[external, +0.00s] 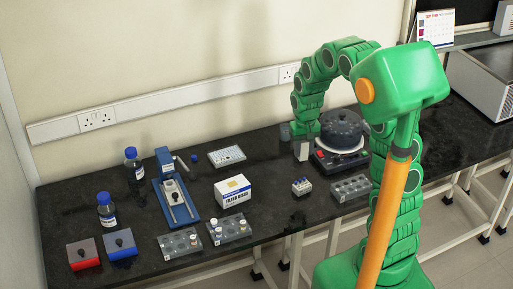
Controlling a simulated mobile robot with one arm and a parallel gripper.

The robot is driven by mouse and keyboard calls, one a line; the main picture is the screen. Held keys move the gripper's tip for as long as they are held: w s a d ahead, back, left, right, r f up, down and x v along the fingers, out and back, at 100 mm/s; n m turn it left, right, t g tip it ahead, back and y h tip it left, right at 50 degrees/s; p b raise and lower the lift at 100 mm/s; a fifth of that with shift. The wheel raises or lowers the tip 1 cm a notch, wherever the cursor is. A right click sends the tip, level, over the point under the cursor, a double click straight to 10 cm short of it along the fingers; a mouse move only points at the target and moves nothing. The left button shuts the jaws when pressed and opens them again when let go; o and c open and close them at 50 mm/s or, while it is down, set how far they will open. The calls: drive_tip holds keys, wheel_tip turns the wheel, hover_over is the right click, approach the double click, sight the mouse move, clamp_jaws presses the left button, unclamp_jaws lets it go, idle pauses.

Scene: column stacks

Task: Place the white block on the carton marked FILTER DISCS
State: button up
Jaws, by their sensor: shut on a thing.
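The white carton marked FILTER DISCS (233,194) stands upright near the middle of the black bench, with a yellowish patch on its top. My gripper (302,146) is at the back of the bench, to the right of the carton and higher in the picture. It is shut on a small pale block, which appears to be the white block (301,152). The fingers are small here and partly hidden. I cannot tell whether the block is clear of the bench.
A dark round machine with a red panel (322,158) stands just right of my gripper. Vial racks (230,229) stand in front. Bare bench lies between gripper and carton.

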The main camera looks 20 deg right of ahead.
drive_tip(key=s+a+r+n, duration=0.1)
drive_tip(key=s+a+r, duration=0.3)
drive_tip(key=a, duration=0.5)
drive_tip(key=s+a+r, duration=0.3)
drive_tip(key=s+a, duration=0.2)
drive_tip(key=a, duration=0.5)
approach(232, 184)
drive_tip(key=shift+s+d+f, duration=0.1)
drive_tip(key=shift+s+d, duration=0.35)
drive_tip(key=shift+s, duration=0.25)
drive_tip(key=shift+w+a+f, duration=0.25)
drive_tip(key=shift+w+f, duration=0.45)
drive_tip(key=shift+f, duration=0.1)
drive_tip(key=shift+a+f, duration=0.1)
drive_tip(key=shift+f, duration=1.5)
drive_tip(key=shift+f, duration=0.15)
drive_tip(key=o, duration=1)
